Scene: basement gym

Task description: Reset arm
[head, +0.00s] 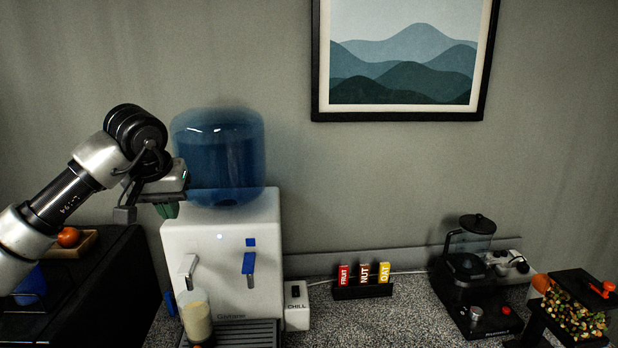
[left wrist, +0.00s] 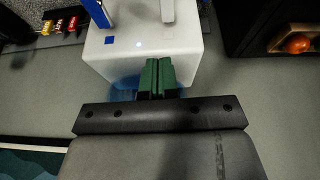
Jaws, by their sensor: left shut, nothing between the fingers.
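My left arm comes in from the left in the head view, and its gripper (head: 167,209) hangs beside the upper left of the white water dispenser (head: 205,240). In the left wrist view the green fingers of my left gripper (left wrist: 157,66) are pressed together with nothing between them. They point toward the dispenser, whose white body (left wrist: 190,58) shows beyond them. A cup (head: 196,318) with pale contents stands under the dispenser's left tap. My right gripper is not in these views.
A blue bottle (head: 222,155) tops the dispenser. A bar rack (head: 362,291), a blender-like machine (head: 470,275) and a candy dispenser (head: 575,312) stand to the right. A dark cabinet (head: 110,290) with an orange (head: 69,237) is at left. The wall above the bars is clear below the picture (head: 405,115).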

